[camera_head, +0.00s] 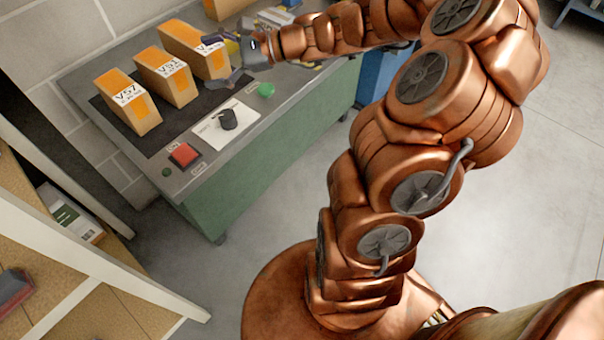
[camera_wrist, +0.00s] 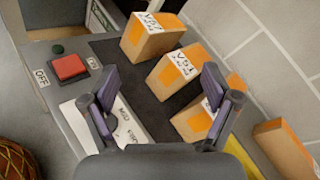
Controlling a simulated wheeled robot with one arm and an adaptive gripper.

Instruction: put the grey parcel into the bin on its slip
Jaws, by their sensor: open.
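I cannot pick out a grey parcel for certain; a small grey item (camera_head: 274,17) shows on the bench behind my gripper, too small to tell. Three tan boxes with orange panels and white labels stand in a row on a dark mat: the left box (camera_head: 129,103), its label seeming to read V57, the middle box (camera_head: 166,77), and the right box (camera_head: 190,48). My gripper (camera_head: 212,60) is open and empty above the bench, by the right box. In the wrist view its fingers (camera_wrist: 160,74) are spread, the right one partly covering the nearest box (camera_wrist: 194,122).
The bench (camera_head: 201,184) carries a red button (camera_head: 184,154), a black knob (camera_head: 228,119) on a white plate and a green button (camera_head: 265,90). Another tan box (camera_head: 227,8) stands farther back. Wooden shelving (camera_head: 110,322) is at lower left.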

